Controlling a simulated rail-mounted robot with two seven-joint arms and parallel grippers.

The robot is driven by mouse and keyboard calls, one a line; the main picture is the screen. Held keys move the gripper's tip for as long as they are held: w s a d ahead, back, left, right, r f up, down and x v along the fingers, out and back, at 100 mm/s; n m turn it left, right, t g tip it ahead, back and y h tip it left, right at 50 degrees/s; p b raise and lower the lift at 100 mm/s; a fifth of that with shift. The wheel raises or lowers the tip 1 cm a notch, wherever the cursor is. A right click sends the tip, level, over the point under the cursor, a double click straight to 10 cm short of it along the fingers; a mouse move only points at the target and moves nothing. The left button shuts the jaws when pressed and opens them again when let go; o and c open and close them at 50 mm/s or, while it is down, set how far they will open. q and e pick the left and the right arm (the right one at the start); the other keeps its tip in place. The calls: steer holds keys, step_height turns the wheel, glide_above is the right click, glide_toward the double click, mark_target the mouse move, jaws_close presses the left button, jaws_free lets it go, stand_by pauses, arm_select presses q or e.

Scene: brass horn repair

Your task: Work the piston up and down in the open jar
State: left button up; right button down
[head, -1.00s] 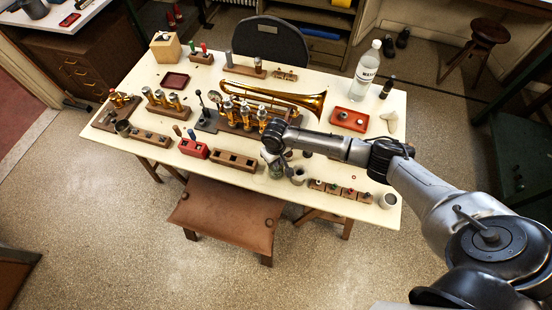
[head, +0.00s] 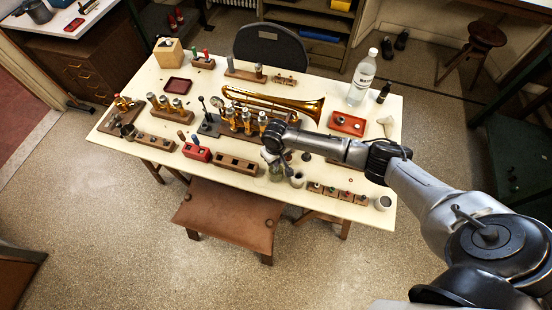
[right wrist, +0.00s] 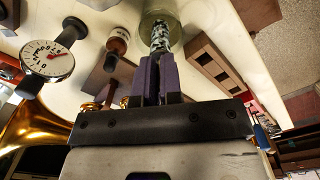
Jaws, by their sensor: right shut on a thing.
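The open glass jar (head: 276,173) stands near the front edge of the table, partly covered by my right gripper (head: 269,156). In the right wrist view, my right gripper (right wrist: 159,62) is shut on the piston (right wrist: 160,36), a slim silvery, mottled cylinder. The piston points into the mouth of the jar (right wrist: 172,14), whose greenish glass shows around it. How deep its far end sits in the jar I cannot tell. My left gripper is out of view.
A wooden block with square holes (head: 237,163) lies left of the jar, and a small pale pot (head: 297,180) is close on its right. The brass horn (head: 290,106) lies behind. A dial gauge (right wrist: 47,60) and a brown bottle (right wrist: 118,40) show in the right wrist view.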

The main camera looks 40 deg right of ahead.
steer(key=shift+f, duration=0.1)
steer(key=shift+f, duration=0.35)
steer(key=shift+f+b, duration=0.7)
steer(key=shift+f, duration=0.65)
steer(key=shift+r+p, duration=0.85)
steer(key=shift+p, duration=0.15)
steer(key=shift+r+p, duration=1)
steer(key=shift+p, duration=0.3)
steer(key=shift+f, duration=0.2)
